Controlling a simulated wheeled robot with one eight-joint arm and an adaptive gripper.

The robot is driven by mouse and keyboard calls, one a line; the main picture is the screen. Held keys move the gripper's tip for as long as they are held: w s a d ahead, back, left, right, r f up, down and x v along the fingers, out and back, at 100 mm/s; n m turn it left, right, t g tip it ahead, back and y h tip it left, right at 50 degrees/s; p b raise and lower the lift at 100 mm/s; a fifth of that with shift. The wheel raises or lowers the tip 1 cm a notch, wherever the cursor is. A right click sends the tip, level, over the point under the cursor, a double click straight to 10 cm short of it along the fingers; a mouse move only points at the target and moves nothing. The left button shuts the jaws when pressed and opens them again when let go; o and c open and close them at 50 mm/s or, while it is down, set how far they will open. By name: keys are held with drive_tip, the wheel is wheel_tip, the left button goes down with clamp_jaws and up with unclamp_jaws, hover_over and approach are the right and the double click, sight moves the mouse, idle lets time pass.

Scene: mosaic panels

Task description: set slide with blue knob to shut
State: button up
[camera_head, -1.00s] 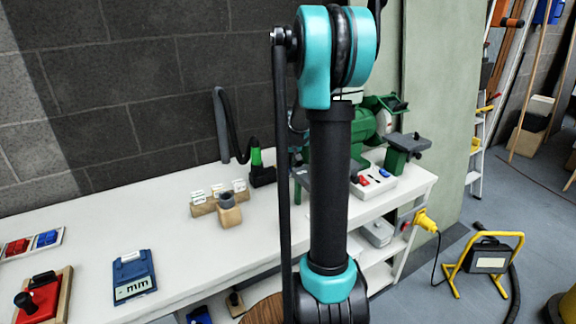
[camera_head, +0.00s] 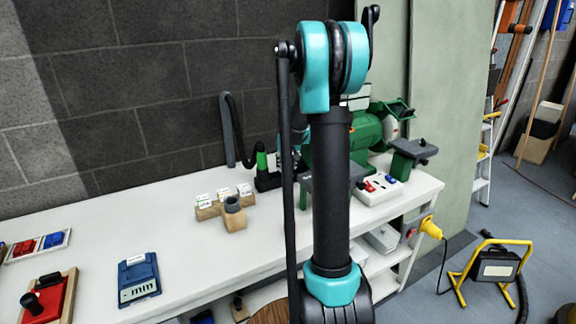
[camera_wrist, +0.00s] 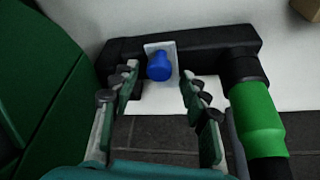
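The blue knob (camera_wrist: 159,66) sits on a small pale plate (camera_wrist: 171,46) on a black bar-shaped body (camera_wrist: 213,41) in the wrist view. My gripper (camera_wrist: 160,80) is open, with its two fingers on either side of the knob. A gap shows between the knob and each finger, and I cannot tell whether the tips reach its depth. In the head view the knob is hidden behind my arm, and I cannot read the slide's position.
A green-collared hose fitting (camera_wrist: 258,118) stands right of the knob, and a large green body (camera_wrist: 38,75) lies left. The head view shows a green bench grinder (camera_head: 366,136), a white workbench (camera_head: 190,240), a blue gauge (camera_head: 138,278) and a wooden block (camera_head: 234,215).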

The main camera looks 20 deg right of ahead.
drive_tip(key=v, duration=1.2)
drive_tip(key=shift+s, duration=0.15)
idle(0.3)
